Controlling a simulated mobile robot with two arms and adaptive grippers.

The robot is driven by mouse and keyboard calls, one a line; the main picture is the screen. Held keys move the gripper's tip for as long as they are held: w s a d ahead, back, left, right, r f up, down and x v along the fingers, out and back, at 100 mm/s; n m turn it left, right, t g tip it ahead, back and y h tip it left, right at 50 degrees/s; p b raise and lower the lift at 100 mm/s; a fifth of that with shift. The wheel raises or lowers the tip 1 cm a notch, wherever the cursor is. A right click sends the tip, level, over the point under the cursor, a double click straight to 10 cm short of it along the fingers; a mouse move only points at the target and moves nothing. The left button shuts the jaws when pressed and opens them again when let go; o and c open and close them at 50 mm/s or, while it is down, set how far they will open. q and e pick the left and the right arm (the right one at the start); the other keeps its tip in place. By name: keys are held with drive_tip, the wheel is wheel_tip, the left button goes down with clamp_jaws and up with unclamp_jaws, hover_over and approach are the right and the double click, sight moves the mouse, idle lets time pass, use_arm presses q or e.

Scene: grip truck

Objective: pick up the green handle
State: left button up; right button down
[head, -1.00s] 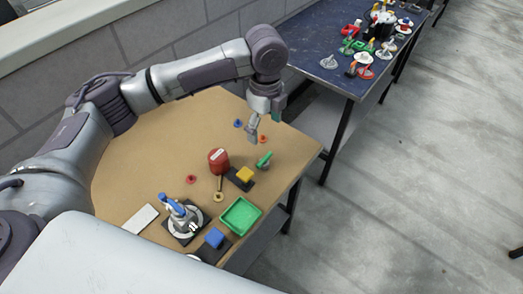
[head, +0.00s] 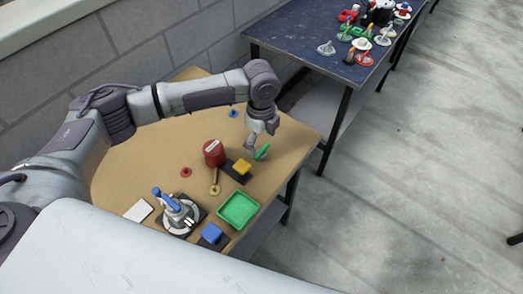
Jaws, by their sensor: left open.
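The green handle (head: 263,151) stands tilted near the right edge of the tan table, in the head view. My left gripper (head: 252,151) is open and low beside the handle, its fingers on the handle's left side and partly covering its lower part. I cannot tell whether the fingers touch it. My right gripper is not in view.
A dark blue table (head: 300,38) with several items stands behind.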

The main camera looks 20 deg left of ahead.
sight(261, 149)
use_arm(q)
drive_tip(key=f, duration=0.4)
drive_tip(key=shift+s+d+f+p, duration=0.15)
drive_tip(key=shift+s+p, duration=0.05)
drive_tip(key=shift+p, duration=0.1)
drive_tip(key=c, duration=1)
drive_tip(key=shift+r, duration=0.2)
